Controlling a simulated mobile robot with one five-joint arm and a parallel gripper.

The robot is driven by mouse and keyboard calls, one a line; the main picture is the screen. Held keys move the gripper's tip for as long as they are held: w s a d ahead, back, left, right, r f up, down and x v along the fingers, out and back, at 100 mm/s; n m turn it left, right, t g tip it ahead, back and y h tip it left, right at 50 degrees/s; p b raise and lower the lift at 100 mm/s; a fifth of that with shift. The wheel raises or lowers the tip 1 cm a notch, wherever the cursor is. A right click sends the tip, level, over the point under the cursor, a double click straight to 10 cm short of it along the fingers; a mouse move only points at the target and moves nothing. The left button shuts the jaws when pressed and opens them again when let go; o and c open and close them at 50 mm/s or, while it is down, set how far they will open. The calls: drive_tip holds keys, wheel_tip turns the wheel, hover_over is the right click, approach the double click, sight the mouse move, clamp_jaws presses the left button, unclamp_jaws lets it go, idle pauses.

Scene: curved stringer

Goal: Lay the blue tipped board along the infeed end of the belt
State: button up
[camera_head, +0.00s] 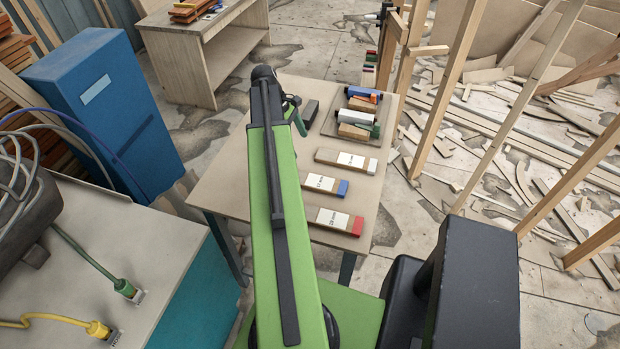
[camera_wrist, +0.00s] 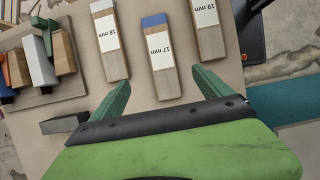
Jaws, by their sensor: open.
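The blue tipped board (camera_wrist: 170,75) is flat wood with a white label reading 17 mm and a blue end. It lies on the table in the wrist view, and in the head view (camera_head: 325,184) it is the middle of three boards. My gripper (camera_wrist: 161,77) is open and empty, its green fingers spread either side of the board's near end. I cannot tell their height above it. In the head view my arm hides much of my gripper, with one green finger (camera_head: 300,121) showing.
A red tipped board (camera_head: 339,221) and a pale tipped 18 mm board (camera_head: 346,160) flank it. A dark block (camera_wrist: 65,123) lies left of my gripper. A blue cabinet (camera_head: 105,100) stands left, and wooden posts (camera_head: 455,90) and scrap lie right. Bare tabletop separates the boards.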

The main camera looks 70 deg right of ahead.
drive_tip(key=b, duration=1.1)
approach(316, 180)
drive_tip(key=x, duration=0.3)
drive_tip(key=shift+w, duration=0.15)
drive_tip(key=shift+s+f+b, duration=0.2)
drive_tip(key=shift+b, duration=0.1)
drive_tip(key=shift+r, duration=0.1)
drive_tip(key=b+x, duration=0.5)
drive_tip(key=shift+w+a+f, duration=0.1)
drive_tip(key=shift+w+f, duration=0.05)
drive_tip(key=shift+f, duration=0.1)
drive_tip(key=shift+r, duration=0.15)
drive_tip(key=c, duration=1.9)
drive_tip(key=shift+r+p, duration=0.6)
drive_tip(key=shift+p, duration=0.2)
wheel_tip(316, 180, up, 4)
drive_tip(key=p, duration=0.4)
drive_tip(key=s+a+r+p, duration=0.3)
drive_tip(key=s+r+p, duration=0.3)
drive_tip(key=s, duration=0.5)
wheel_tip(316, 180, down, 5)
drive_tip(key=b, duration=0.5)
drive_tip(key=shift+a, duration=0.2)
drive_tip(key=shift+r, duration=0.2)
